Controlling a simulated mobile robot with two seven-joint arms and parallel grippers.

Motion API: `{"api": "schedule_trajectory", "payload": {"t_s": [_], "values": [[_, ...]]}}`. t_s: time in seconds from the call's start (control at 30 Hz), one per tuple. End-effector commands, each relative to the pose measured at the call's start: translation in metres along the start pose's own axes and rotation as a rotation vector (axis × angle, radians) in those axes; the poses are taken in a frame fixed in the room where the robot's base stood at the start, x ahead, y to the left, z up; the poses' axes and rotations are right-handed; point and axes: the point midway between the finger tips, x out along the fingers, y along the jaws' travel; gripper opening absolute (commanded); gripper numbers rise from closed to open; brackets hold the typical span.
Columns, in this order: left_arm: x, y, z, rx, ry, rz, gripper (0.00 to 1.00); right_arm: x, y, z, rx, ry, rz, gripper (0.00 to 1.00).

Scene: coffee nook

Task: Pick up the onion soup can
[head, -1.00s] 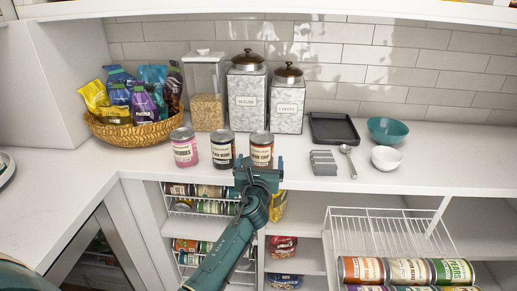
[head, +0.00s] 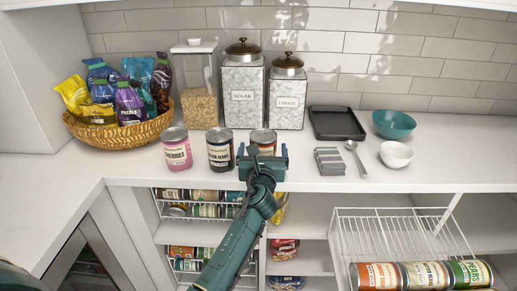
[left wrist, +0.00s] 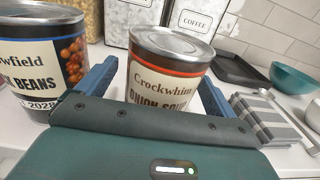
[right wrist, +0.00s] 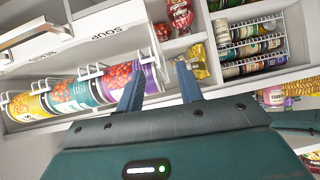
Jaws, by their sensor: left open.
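The onion soup can (head: 263,136) stands upright on the counter, at the right end of a row of three cans. My left gripper (head: 262,156) is in front of it at the counter's front edge and hides its lower part. In the left wrist view, the onion soup can (left wrist: 168,72) has a cream label and an orange band. It stands between the open blue fingers of my left gripper (left wrist: 158,85); I cannot tell whether they touch it. My right gripper (right wrist: 160,85) is open and empty, facing the shelves below the counter.
The black beans can (head: 220,150) stands close to the left, beside a pink-labelled can (head: 176,150). Sugar (head: 243,90) and coffee canisters (head: 287,97) stand behind. Folded grey cloth (head: 329,161), a spoon (head: 356,159), a tray (head: 337,123) and bowls (head: 396,154) lie to the right.

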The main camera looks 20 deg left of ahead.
Motion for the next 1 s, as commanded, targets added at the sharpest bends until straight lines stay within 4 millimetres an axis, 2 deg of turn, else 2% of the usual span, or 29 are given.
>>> {"api": "schedule_trajectory", "payload": {"t_s": [0.4, 1.0], "values": [[-0.0015, -0.0032, 0.0005, 0.001, -0.001, 0.001, 0.93, 0.0011, -0.0002, 0.0002, -0.010, 0.004, -0.006, 0.36], [-0.0014, -0.0031, 0.0003, 0.001, -0.001, 0.000, 0.44, 0.0015, 0.0003, 0.0002, -0.011, 0.004, -0.005, 0.36]]}}
